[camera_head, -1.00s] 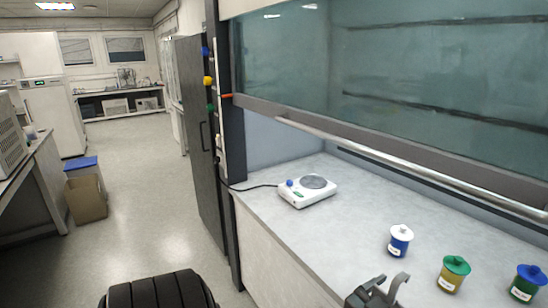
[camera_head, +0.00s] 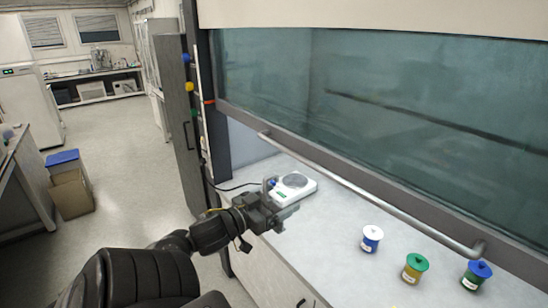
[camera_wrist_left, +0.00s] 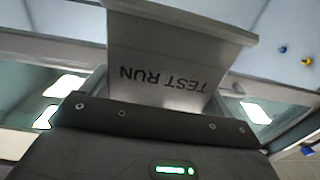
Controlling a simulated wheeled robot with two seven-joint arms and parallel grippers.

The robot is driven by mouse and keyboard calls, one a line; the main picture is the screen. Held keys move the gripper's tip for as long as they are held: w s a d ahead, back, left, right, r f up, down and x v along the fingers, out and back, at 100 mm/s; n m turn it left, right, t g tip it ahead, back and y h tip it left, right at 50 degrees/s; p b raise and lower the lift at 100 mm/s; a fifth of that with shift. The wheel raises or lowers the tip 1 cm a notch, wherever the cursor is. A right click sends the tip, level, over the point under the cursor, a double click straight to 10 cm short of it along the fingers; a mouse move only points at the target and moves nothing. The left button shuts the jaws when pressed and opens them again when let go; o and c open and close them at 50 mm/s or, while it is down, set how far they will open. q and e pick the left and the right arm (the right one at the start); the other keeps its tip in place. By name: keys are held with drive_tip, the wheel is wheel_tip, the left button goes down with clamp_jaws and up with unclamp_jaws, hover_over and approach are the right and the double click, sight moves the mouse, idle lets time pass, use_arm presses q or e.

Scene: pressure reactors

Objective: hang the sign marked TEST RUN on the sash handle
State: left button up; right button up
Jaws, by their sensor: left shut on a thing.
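The sash handle (camera_head: 372,193) is a long pale bar along the lower edge of the tinted fume hood sash. My left gripper (camera_head: 279,203) is in front of the bench edge, below and to the front of the bar's left part, apart from it. It is shut on the sign marked TEST RUN (camera_wrist_left: 165,60), a grey plate whose lettering appears upside down in the left wrist view. In the head view the sign is small and hard to make out at the fingertips. My right gripper is not in view.
A white hotplate (camera_head: 296,186) stands on the bench just behind my left gripper. White-lidded (camera_head: 371,238), green-lidded (camera_head: 415,268) and blue-lidded (camera_head: 476,275) jars stand at the right. The sash (camera_head: 390,110) is partly raised.

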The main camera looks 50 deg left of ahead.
use_arm(q)
drive_tip(key=r, duration=0.3)
drive_tip(key=shift+a+h, duration=0.3)
drive_tip(key=shift+a, duration=0.1)
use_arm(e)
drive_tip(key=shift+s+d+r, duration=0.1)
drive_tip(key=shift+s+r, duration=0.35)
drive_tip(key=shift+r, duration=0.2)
use_arm(q)
drive_tip(key=w+f+b, duration=0.2)
drive_tip(key=w+b, duration=0.5)
drive_tip(key=w, duration=0.5)
drive_tip(key=shift+w+a+f+b, duration=0.15)
drive_tip(key=shift+w+b, duration=0.25)
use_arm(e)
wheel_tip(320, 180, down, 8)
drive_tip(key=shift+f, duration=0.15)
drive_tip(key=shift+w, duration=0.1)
